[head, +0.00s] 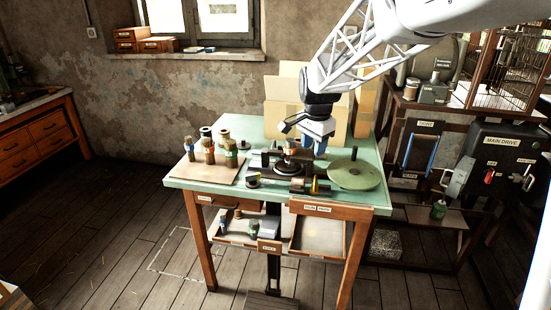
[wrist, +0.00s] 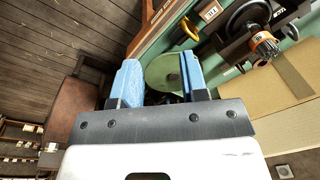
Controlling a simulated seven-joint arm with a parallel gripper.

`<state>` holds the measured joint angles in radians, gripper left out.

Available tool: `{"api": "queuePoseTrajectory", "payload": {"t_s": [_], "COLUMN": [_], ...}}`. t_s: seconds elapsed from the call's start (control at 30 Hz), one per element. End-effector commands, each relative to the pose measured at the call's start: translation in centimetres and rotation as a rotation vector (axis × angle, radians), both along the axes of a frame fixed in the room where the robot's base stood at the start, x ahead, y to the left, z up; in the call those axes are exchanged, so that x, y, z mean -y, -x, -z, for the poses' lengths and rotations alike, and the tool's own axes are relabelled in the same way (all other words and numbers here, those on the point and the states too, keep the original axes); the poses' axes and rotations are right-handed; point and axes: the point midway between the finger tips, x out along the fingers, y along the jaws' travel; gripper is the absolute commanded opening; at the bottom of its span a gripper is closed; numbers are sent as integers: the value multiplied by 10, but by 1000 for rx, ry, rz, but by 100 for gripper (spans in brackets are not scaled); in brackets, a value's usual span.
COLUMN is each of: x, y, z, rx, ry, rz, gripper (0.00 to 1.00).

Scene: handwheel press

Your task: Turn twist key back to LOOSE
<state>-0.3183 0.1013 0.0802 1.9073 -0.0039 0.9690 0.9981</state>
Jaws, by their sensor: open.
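My gripper (head: 313,144) is open and empty above the back of the green workbench (head: 190,177). In the wrist view its two blue fingers (wrist: 160,84) stand apart, with the round green plate (wrist: 163,72) seen beyond them. A small yellow-handled part (wrist: 190,28) lies beside a label at the bench edge in the wrist view. A yellow part also stands at the bench front in the head view (head: 314,186). I cannot tell whether either is the twist key. No LOOSE marking can be read. My gripper touches neither part.
A black handwheel (head: 287,167) and metal parts crowd the bench middle. The round green plate (head: 355,174) is at right. A MAIN DRIVE box (head: 502,155) is on the right.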

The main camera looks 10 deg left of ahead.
Motion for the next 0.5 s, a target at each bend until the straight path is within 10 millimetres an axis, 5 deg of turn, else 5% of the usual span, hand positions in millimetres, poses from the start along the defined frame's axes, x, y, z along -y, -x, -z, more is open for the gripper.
{"api": "queuePoseTrajectory", "payload": {"t_s": [0.5], "x": [-110], "y": [-83], "z": [65], "rx": [-46], "ry": [-2], "rz": [180], "gripper": [40]}}
